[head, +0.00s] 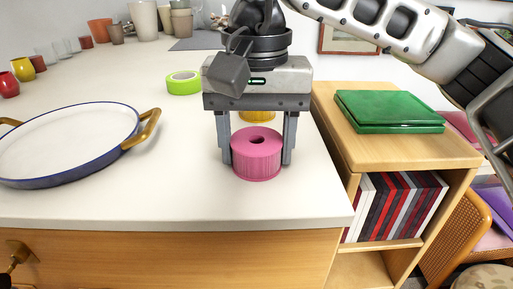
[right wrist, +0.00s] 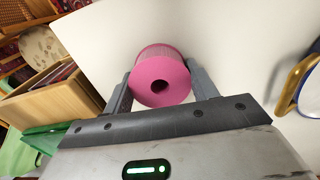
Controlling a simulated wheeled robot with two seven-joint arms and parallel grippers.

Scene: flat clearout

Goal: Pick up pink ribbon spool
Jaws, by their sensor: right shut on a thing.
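The pink ribbon spool (head: 257,156) is upright at the front right of the white counter, its round hole facing up. My right gripper (head: 257,152) comes from above with one finger on each side of it and is shut on it. In the right wrist view the spool (right wrist: 161,80) sits between the two fingers of my right gripper (right wrist: 160,84). Whether its base touches the counter I cannot tell.
A white pan (head: 66,145) with brass handles lies left on the counter (head: 150,205). A green tape roll (head: 184,83) and a yellow roll (head: 257,115) are behind the gripper. A wooden shelf (head: 400,152) with green folders (head: 388,110) stands right. Cups line the back.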

